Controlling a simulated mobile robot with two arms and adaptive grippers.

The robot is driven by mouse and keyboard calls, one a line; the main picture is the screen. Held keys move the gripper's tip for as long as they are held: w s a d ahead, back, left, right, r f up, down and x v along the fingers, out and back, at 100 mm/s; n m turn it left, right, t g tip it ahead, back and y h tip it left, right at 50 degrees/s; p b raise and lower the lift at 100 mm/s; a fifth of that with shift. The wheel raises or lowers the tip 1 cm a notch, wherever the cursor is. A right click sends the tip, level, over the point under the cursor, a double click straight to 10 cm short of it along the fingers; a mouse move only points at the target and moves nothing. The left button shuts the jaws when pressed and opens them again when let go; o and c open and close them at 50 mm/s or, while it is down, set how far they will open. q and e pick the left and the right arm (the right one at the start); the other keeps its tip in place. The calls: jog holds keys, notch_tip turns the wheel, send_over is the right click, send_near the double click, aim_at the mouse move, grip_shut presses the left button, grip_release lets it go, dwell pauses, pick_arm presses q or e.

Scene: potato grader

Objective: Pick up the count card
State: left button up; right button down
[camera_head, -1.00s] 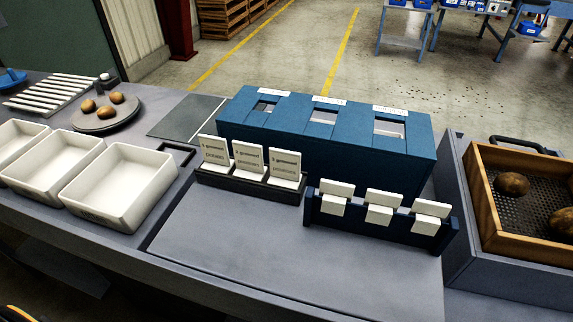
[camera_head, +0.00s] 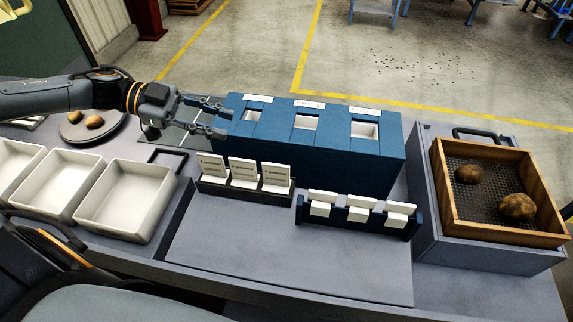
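Three white cards with small dark print stand tilted back in a black holder (camera_head: 240,193) at the middle of the bench: a left card (camera_head: 212,167), a middle card (camera_head: 243,173) and a right card (camera_head: 276,178). The print is too small to tell which is the count card. To their right, a dark blue rack (camera_head: 343,215) carries several blank white cards or tags (camera_head: 360,202). My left gripper (camera_head: 226,124) is open and empty, above and behind the printed cards, with its fingertips by the blue box's left end. My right gripper is out of view.
A blue box (camera_head: 345,160) with three openings stands behind the cards. White bins (camera_head: 125,200) and a round plate with potatoes (camera_head: 95,121) are at left. A wooden sieve tray (camera_head: 446,202) with potatoes is at right. The grey bench front (camera_head: 290,255) is clear.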

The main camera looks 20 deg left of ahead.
pick_arm(q)
jog(key=s+d+n+g, duration=0.1)
jog(key=s+n, duration=0.1)
jog(key=s, duration=0.1)
jog(key=b, duration=0.2)
send_near(272, 164)
jog(key=d, duration=0.1)
jog(key=w+d, duration=0.1)
jog(key=d+f, duration=0.1)
jog(key=shift+w+d, duration=0.1)
jog(key=shift+w, duration=0.3)
jog(key=shift+b+x, duration=0.4)
jog(key=shift+x, duration=0.55)
jog(key=shift+s+p+x, duration=0.2)
jog(key=shift+p+x, duration=0.25)
jog(key=shift+x, duration=0.65)
jog(key=shift+s+p+x, duration=0.25)
jog(key=shift+p+x, duration=0.2)
jog(key=shift+x, duration=0.6)
jog(key=shift+w+d+f, duration=0.15)
jog(key=shift+d+f, duration=0.15)
jog(key=shift+d, duration=0.25)
grip_shut()
